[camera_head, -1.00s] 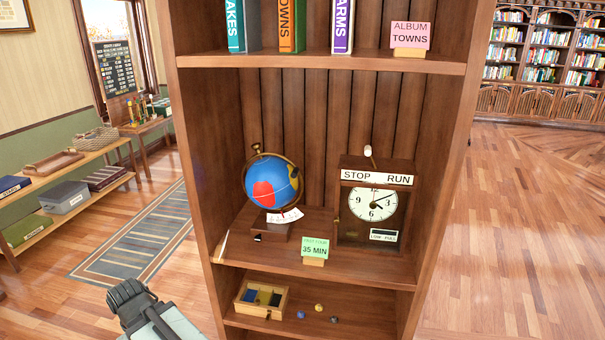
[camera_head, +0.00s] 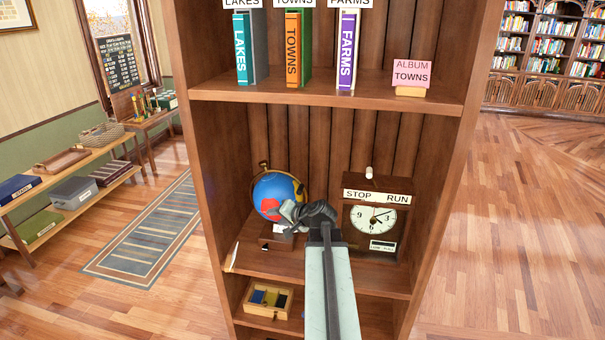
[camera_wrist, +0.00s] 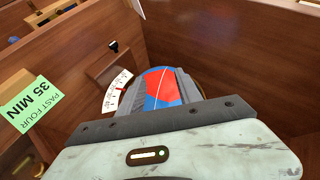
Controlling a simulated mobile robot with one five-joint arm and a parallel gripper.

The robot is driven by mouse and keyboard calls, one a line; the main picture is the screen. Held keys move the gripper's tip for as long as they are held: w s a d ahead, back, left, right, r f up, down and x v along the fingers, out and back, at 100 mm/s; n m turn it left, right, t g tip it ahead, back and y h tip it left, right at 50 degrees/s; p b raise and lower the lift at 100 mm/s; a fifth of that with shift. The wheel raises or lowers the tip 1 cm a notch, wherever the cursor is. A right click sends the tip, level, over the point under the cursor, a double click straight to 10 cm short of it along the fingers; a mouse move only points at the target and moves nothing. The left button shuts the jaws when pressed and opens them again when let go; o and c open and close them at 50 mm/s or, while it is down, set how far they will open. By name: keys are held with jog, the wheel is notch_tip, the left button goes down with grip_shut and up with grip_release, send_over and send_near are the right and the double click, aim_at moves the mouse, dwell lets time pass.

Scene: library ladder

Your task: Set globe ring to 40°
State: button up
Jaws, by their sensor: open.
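The globe (camera_head: 277,193), blue with red and yellow patches in a dark ring frame, stands on its wooden base (camera_head: 266,246) on the middle shelf. My gripper (camera_head: 308,214) is in front of the globe's lower right side and hides part of it. In the wrist view the globe (camera_wrist: 162,88) shows just beyond my gripper, with a white curved scale (camera_wrist: 117,92) bearing a red mark beside it. The scale's numbers are too small to read. My gripper is open; whether it touches the globe or ring I cannot tell.
The STOP/RUN clock (camera_head: 374,220) stands right of my gripper. The green 35 MIN card (camera_wrist: 30,101) shows in the wrist view. Books and a pink ALBUM TOWNS card (camera_head: 412,72) are on the shelf above. A small wooden tray (camera_head: 268,298) is below.

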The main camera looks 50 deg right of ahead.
aim_at(302, 190)
jog(key=s+d+r+m+t+h+p, duration=0.1)
jog(key=s+d+r+m+h, duration=0.15)
jog(key=d, duration=0.35)
jog(key=s+d+r+m+t+h, duration=0.1)
jog(key=s+d+r, duration=0.3)
jog(key=d, duration=0.2)
jog(key=b+x, duration=0.2)
jog(key=x, duration=0.6)
jog(key=shift+a+f+b, duration=0.1)
jog(key=shift+a+b, duration=0.1)
jog(key=shift+b, duration=0.2)
grip_shut()
